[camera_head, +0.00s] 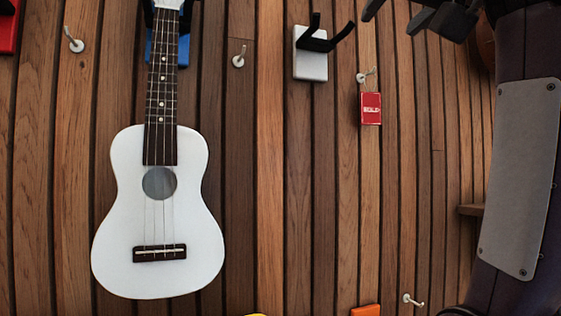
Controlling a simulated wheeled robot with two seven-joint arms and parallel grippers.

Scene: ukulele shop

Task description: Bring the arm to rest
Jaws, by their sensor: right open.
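My right gripper (408,14) is at the top right of the head view, with its dark fingers spread apart and nothing between them. My right arm comes down along the right edge of the view. A white ukulele (158,225) hangs upright on the wooden slat wall at the left, well apart from the gripper. Its neck runs up to a blue-backed hanger (153,50) at the top edge, and its headstock is cut off there. My left gripper does not show.
A white hanger plate with black prongs (311,62) is empty, left of my right gripper. A red packet (371,108) hangs from a white hook (366,76). Other small hooks (238,60) dot the wall. An orange piece (365,310) shows at the bottom edge.

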